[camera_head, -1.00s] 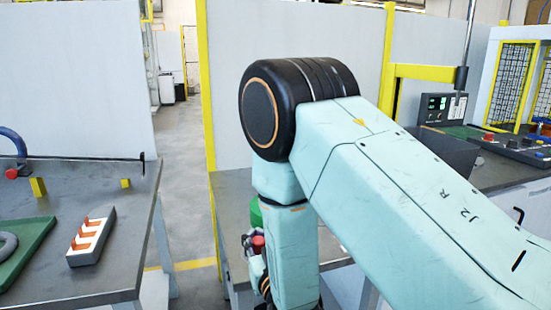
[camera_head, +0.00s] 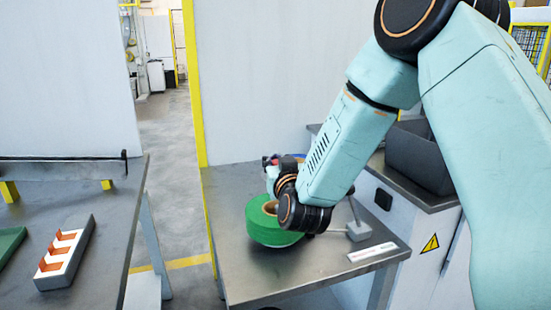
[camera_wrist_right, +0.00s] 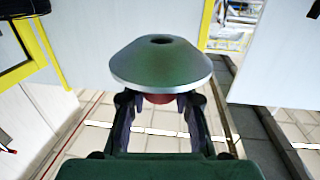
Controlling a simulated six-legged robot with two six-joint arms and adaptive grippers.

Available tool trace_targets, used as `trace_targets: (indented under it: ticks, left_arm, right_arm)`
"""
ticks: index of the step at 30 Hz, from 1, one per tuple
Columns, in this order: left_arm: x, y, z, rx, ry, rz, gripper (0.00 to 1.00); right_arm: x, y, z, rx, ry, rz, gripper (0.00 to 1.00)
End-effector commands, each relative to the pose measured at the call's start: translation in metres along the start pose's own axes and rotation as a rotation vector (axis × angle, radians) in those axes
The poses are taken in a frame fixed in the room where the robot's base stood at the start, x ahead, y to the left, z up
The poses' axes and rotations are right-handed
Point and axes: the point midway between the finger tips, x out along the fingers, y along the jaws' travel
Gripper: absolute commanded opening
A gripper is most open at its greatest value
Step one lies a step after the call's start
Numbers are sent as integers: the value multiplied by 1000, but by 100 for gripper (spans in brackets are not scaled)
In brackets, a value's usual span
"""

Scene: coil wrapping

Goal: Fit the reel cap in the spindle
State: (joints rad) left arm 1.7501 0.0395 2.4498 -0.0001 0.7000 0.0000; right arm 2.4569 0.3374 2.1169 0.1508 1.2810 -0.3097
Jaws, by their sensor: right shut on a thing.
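The reel cap (camera_wrist_right: 162,66) is a cone with a grey-green top, a pale rim and a small dark hole at its peak. My right gripper (camera_wrist_right: 158,100) is shut on the red part under the cone in the right wrist view. In the head view my right gripper is mostly hidden behind my wrist, above a green reel (camera_head: 266,232). The reel lies flat on a metal table (camera_head: 250,280) and has a tan core. I cannot make out the spindle. My left gripper is not in view.
A white block with orange slots (camera_head: 64,254) sits on the left table (camera_head: 100,215). A small grey stand (camera_head: 358,231) and a white label strip (camera_head: 372,252) are right of the reel. A dark bin (camera_head: 418,158) stands behind. The table front is clear.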

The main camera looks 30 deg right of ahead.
Motion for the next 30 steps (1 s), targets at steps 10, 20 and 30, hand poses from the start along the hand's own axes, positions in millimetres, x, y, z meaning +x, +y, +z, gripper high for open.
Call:
trace_targets:
  ticks: [10, 20, 30]
  left_arm:
    - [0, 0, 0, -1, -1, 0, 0]
    - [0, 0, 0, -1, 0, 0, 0]
    - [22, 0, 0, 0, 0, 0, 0]
  right_arm:
    - [-4, 1, -1, 0, 0, 1, 0]
    - [-3, 2, 2, 9, -10, 100, 0]
    - [-1, 2, 34, 10, -11, 97, 0]
